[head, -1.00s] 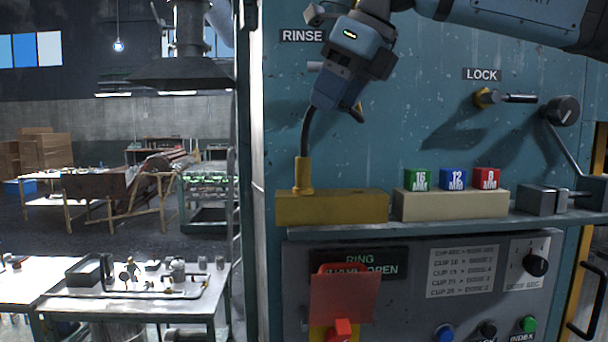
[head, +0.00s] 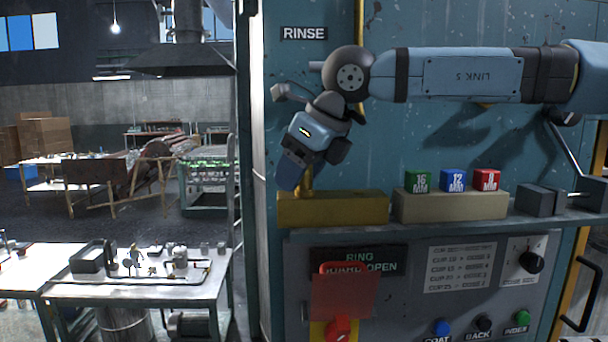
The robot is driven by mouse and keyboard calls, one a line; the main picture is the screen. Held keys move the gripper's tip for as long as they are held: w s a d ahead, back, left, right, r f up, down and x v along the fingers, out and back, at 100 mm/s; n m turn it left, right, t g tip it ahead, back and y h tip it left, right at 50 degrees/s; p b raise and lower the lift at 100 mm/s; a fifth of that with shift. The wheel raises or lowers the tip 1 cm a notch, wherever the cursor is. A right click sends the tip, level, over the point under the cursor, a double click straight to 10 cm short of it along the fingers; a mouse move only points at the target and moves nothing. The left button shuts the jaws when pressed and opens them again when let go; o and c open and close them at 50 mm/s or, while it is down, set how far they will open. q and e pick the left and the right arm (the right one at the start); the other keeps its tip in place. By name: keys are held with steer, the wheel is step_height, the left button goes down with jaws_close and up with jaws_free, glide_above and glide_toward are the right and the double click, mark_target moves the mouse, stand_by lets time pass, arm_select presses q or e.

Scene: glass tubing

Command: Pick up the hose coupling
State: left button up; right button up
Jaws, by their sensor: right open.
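The hose coupling (head: 307,183) is a brass-yellow upright piece on a yellow block (head: 345,209) at the left end of the ledge. Only a strip of it shows, because my right gripper (head: 289,181) covers the rest. That gripper points down and slightly left, with its fingers at the height of the coupling and overlapping it in the picture. Its jaws are open. I cannot tell whether the fingers are around the coupling, touching it or just in front of it. The hose above the coupling is hidden. My left gripper is out of view.
On the ledge to the right, a beige block (head: 450,206) carries green (head: 418,182), blue (head: 453,180) and red (head: 487,179) cubes, with a grey block (head: 539,199) farther right. Below are a control panel (head: 400,300) and a red flap (head: 344,296). A RINSE sign (head: 304,33) is above.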

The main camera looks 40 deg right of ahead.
steer(key=shift+s, duration=0.15)
steer(key=shift+c, duration=0.2)
steer(key=c, duration=0.8)
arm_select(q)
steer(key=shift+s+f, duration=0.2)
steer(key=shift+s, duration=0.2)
arm_select(e)
steer(key=shift+c, duration=0.2)
steer(key=shift+r, duration=0.1)
